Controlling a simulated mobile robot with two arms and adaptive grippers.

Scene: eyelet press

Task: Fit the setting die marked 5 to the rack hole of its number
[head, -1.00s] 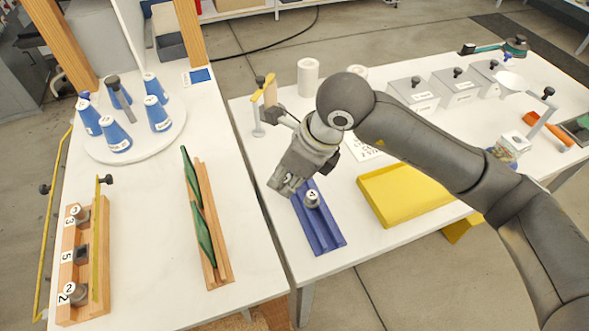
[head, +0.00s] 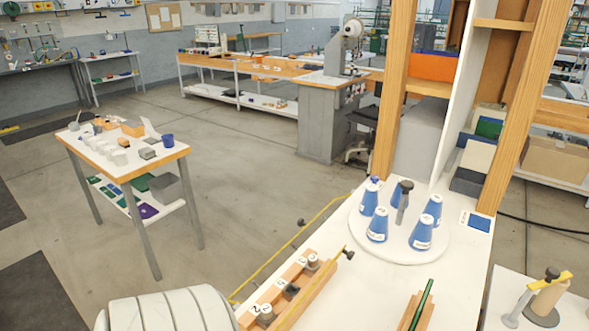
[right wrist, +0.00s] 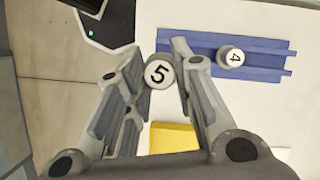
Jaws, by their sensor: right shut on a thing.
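The setting die marked 5 (right wrist: 160,74) is a pale round piece seen end-on in the right wrist view. My right gripper (right wrist: 164,58) is shut on it, with one finger on each side. It is held over the white table near the blue channelled holder (right wrist: 265,66). The wooden rack (head: 318,284) is at the bottom of the head view. A grey die (head: 266,314) stands at its near end by the label 2 and another (head: 312,262) at its far end. A dark hole (head: 291,291) lies between them. My left gripper is not in view.
A die marked 4 (right wrist: 231,57) stands in the blue holder. A yellow bar (head: 320,290) runs along the rack. Blue cones stand on a round white turntable (head: 400,247) behind it. A green piece in a wooden stand (head: 418,308) is to the right.

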